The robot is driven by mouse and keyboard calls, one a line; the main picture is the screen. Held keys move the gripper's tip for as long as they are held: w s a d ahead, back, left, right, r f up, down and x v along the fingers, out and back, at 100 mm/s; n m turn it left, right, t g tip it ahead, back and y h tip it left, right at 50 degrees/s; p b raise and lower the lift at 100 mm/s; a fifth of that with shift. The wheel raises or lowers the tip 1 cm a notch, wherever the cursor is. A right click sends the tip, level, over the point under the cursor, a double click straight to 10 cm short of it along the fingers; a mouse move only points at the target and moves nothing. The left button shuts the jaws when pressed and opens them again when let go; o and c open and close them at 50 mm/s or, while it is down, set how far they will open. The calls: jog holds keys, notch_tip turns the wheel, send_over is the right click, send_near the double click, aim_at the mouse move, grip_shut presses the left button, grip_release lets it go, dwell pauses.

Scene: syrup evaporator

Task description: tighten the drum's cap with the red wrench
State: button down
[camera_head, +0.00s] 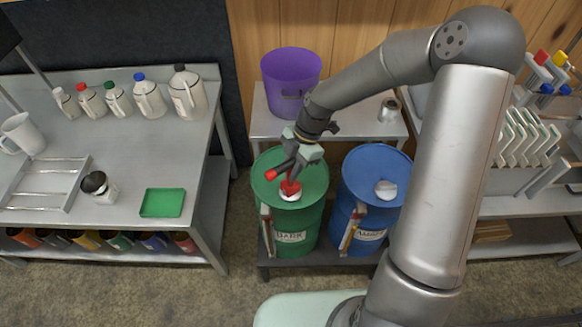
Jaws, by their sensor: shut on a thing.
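The green drum (307,222) stands on a low shelf below the wall, with a label that seems to read "DARK". A small white cap (289,196) shows on its top. The red wrench (290,185) is at the cap, with a red part reaching left to the tip of a dark finger. My gripper (286,168) is above the drum's top, pointing down, shut on the wrench. I cannot tell whether the wrench is seated around the cap or only over it. A blue drum (352,176) stands to the right, with a white cap (386,188).
A purple bucket (290,72) and a metal can (388,110) stand on the shelf behind the drums. The left bench (130,150) carries several jugs, a rack (42,192) and a green tray (162,203). A rack of frames (525,138) stands at right.

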jog(key=shift+m, duration=0.3)
jog(key=m+t+b, duration=0.1)
jog(key=m, duration=0.2)
jog(key=shift+s+f+m, duration=0.1)
jog(key=shift+m, duration=0.2)
jog(key=shift+m+t+y, duration=0.3)
jog(key=shift+m+t, duration=0.4)
jog(key=shift+m, duration=0.4)
jog(key=m+t+b, duration=0.1)
jog(key=m, duration=0.2)
jog(key=shift+s, duration=0.1)
jog(key=shift+m+t+b, duration=0.6)
jog(key=shift+m+b, duration=0.1)
jog(key=shift+m, duration=0.7)
